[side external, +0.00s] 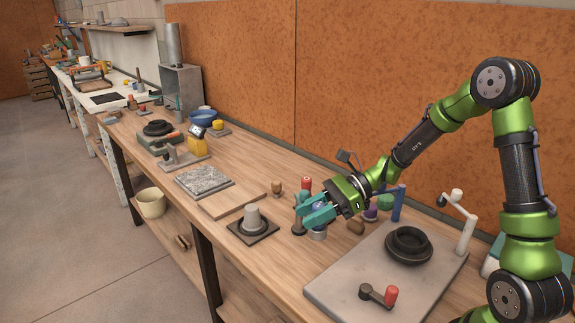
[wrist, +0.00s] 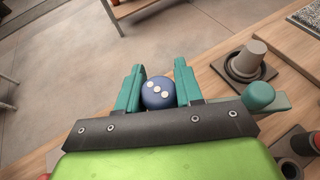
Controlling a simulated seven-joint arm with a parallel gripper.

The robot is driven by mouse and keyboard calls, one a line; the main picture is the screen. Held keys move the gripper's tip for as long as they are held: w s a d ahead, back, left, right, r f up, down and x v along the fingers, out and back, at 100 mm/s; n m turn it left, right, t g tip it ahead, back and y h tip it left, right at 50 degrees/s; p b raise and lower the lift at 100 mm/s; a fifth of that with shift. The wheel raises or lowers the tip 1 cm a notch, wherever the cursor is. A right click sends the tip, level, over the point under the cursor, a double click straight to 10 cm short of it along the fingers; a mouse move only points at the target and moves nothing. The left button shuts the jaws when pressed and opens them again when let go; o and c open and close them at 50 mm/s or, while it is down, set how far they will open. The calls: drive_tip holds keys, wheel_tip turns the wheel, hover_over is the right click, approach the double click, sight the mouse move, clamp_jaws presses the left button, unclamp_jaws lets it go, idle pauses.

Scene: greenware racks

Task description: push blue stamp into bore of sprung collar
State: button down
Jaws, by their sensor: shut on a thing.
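The blue stamp (wrist: 158,92), with a round blue top and pale dots on it, sits between the two teal fingers of my gripper (wrist: 160,88) in the wrist view. My gripper (side external: 318,212) is shut on it. In the side view only a small blue patch of the stamp (side external: 319,205) shows between the fingers. A short grey metal cylinder (side external: 318,233), which may be the sprung collar, stands on the bench just below the fingers. Its bore is hidden, and I cannot tell whether the stamp touches it. The stamp's lower end is hidden in both views.
A grey cone on a dark square plate (side external: 253,224) stands to the left. Several small stamps and knobs, one red-topped (side external: 306,184), crowd around my gripper. A grey slab (side external: 350,272) with a black ring (side external: 408,245) and a red-handled crank (side external: 390,296) lies to the right.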

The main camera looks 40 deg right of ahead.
drive_tip(key=c, duration=0.7)
unclamp_jaws()
drive_tip(key=shift+o, duration=0.2)
drive_tip(key=v, duration=1.7)
drive_tip(key=shift+f, duration=0.1)
